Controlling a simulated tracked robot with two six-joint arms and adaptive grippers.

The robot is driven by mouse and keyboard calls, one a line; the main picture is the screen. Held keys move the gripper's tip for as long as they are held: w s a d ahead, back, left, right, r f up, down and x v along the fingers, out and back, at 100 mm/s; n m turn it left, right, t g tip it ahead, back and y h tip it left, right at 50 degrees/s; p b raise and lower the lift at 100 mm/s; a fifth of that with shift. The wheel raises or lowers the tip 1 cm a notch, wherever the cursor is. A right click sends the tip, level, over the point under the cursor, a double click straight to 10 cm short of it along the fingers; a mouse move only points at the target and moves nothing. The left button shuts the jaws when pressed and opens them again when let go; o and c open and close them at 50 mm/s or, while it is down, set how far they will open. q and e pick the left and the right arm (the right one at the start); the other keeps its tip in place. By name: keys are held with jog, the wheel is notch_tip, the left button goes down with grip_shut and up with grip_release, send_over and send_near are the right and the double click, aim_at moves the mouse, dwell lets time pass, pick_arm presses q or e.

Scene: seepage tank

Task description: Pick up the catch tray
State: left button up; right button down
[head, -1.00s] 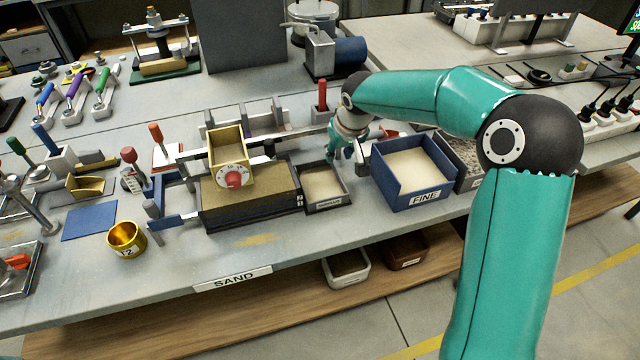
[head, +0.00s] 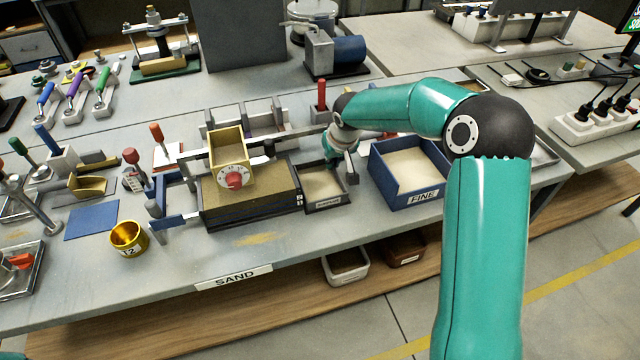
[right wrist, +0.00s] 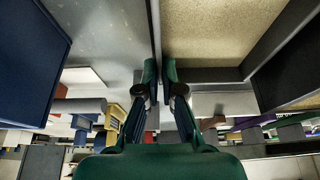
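The catch tray (head: 328,203) is a small dark grey tray with pale sand in it, on the bench between the sand block and the blue FINE box. My right gripper (head: 335,164) is at the tray's right wall, towards the far end. In the right wrist view the catch tray (right wrist: 207,75) lies to the right, and its wall runs between the two fingertips of my right gripper (right wrist: 160,72). The fingers are close together, shut on that wall. The tray appears to rest on the bench. My left gripper is out of view.
The blue FINE box (head: 424,199) stands close on the right; it also shows in the right wrist view (right wrist: 30,60). The sand block (head: 250,215) with a dial hopper (head: 226,148) adjoins the tray's left. A brass cup (head: 127,239) stands front left. Bare bench lies in front.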

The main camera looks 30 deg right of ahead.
jog(key=shift+r, duration=0.1)
dwell(0.4)
notch_tip(320, 180, up, 20)
jog(key=shift+p, duration=0.4)
dwell(0.7)
